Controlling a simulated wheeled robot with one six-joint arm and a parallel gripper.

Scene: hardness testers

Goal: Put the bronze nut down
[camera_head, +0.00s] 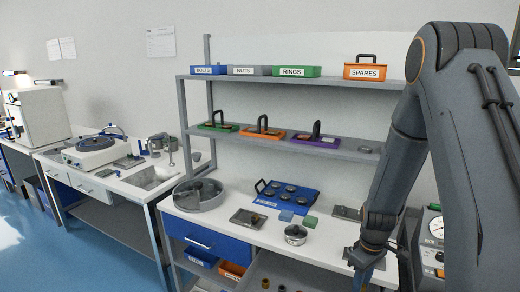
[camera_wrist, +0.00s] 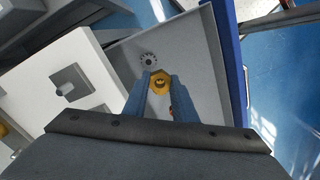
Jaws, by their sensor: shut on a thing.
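The bronze nut (camera_wrist: 160,84) is a small golden piece with a dark hole, held between the two blue-grey fingers of my gripper (camera_wrist: 163,86) in the wrist view. My gripper is shut on it. Behind it is a grey surface (camera_wrist: 192,52) with a small round dark-toothed part (camera_wrist: 148,60) near the fingertips. I cannot tell how far the nut is above this surface. In the head view my gripper (camera_head: 362,282) is low at the right, in front of the workbench, partly cut off by the lower edge; the nut cannot be made out there.
The workbench (camera_head: 235,223) carries a round grey pan (camera_head: 198,194), a blue tray (camera_head: 268,187) with round pieces and a small metal pot (camera_head: 296,235). A shelf above holds labelled bins, including NUTS (camera_head: 243,70). A gauge device (camera_head: 434,228) stands at the right behind my arm.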

